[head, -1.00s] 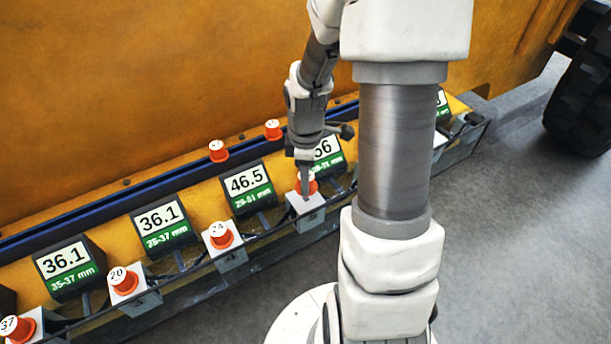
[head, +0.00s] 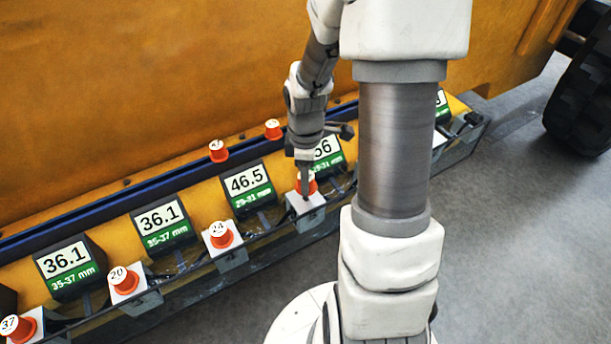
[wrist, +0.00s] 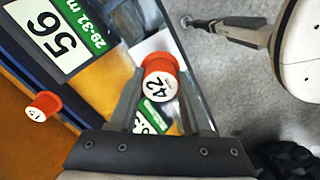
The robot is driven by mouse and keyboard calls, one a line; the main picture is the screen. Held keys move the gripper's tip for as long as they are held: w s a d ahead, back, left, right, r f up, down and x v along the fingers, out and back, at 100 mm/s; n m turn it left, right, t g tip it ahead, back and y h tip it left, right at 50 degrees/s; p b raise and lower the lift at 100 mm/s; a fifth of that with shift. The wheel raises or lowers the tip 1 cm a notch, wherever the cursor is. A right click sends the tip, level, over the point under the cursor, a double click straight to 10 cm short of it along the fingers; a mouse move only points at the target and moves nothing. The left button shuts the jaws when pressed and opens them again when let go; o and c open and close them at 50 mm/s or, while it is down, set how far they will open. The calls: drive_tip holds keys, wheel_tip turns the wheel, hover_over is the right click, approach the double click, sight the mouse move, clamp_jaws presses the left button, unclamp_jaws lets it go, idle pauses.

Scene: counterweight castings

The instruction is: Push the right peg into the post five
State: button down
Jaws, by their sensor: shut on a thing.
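My gripper (head: 304,188) is shut on an orange peg (wrist: 162,78) marked 42, with one finger on each side of it in the wrist view. In the head view the held peg (head: 311,186) is partly hidden by the fingers. It is upright at the white top of a post (head: 306,207), in front of the display reading 56 (head: 327,153). The white post top also shows just beyond the peg in the wrist view (wrist: 153,43). How deep the peg sits in it cannot be told.
Orange pegs marked 24 (head: 220,235), 20 (head: 124,281) and 37 (head: 17,328) stand on white posts to the left. Two more orange pegs (head: 218,151) (head: 273,129) are on the ledge behind. A dark cable runs along the posts.

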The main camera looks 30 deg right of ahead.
drive_tip(key=shift+f+b, duration=1.75)
drive_tip(key=shift+f, duration=0.5)
drive_tip(key=shift+c, duration=1.4)
unclamp_jaws()
wheel_tip(320, 180, up, 18)
drive_tip(key=p, duration=0.1)
drive_tip(key=shift+f, duration=0.25)
